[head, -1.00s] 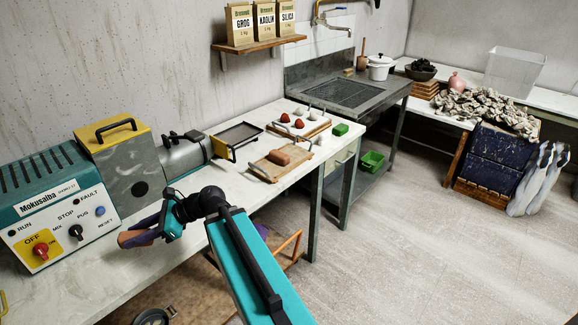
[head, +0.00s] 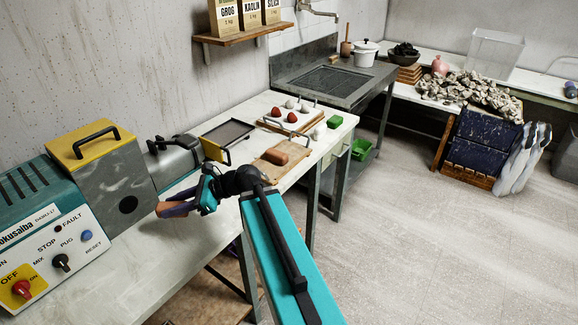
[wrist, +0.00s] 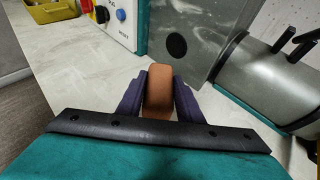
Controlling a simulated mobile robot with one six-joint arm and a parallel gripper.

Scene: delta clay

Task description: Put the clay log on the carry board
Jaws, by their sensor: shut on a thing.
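The clay log (wrist: 158,90) is a smooth orange-brown bar. My gripper (wrist: 160,98) is shut on it, with a purple finger on each side. In the head view the log (head: 164,209) points left out of my gripper (head: 180,208), above the white worktop in front of the grey machine. The fingers partly hide it there. The wooden carry board (head: 295,152), with handles, lies farther along the worktop, beyond my gripper and to its right. A similar reddish-brown clay piece (head: 273,157) lies on it, with bare wood beside it.
The machine (head: 105,175), with its barrel (head: 175,165) and control panel, stands along the wall side. A dark tray (head: 228,134) lies near the board. The worktop's front is clear.

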